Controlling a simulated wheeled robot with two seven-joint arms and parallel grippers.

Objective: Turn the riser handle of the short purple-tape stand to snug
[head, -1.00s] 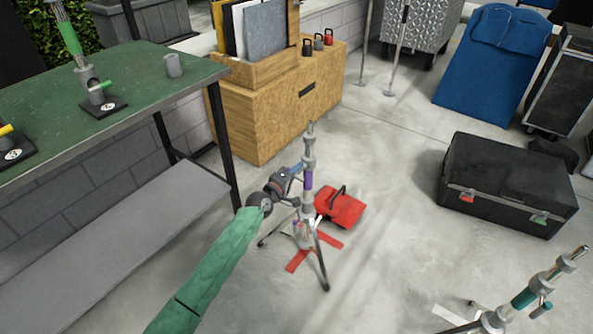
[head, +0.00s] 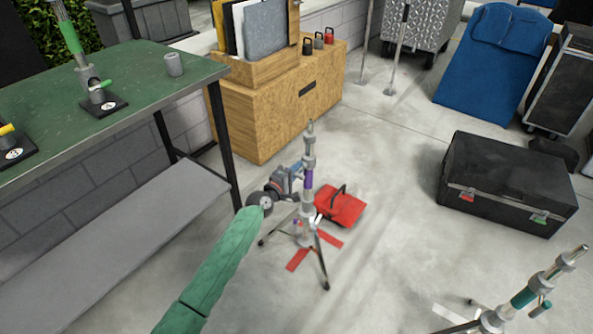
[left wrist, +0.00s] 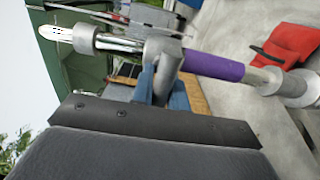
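The short purple-tape stand (head: 309,178) stands upright on the floor at the middle of the head view, with a purple band around its riser. In the left wrist view the purple tape (left wrist: 213,67) shows sideways, next to a grey collar. My left gripper (head: 297,176) is at the stand's left side, at collar height. In the left wrist view its blue fingers (left wrist: 164,92) lie on either side of the grey riser handle (left wrist: 167,68) and appear closed on it. The handle's far end is partly hidden. My right gripper is not in view.
A red bag (head: 340,206) lies on the floor close behind the stand. A green table (head: 130,75) with other stands is at left, and a wooden cabinet (head: 262,125) behind. A black case (head: 510,180) and a teal-tape stand (head: 524,298) are at right. Floor between is clear.

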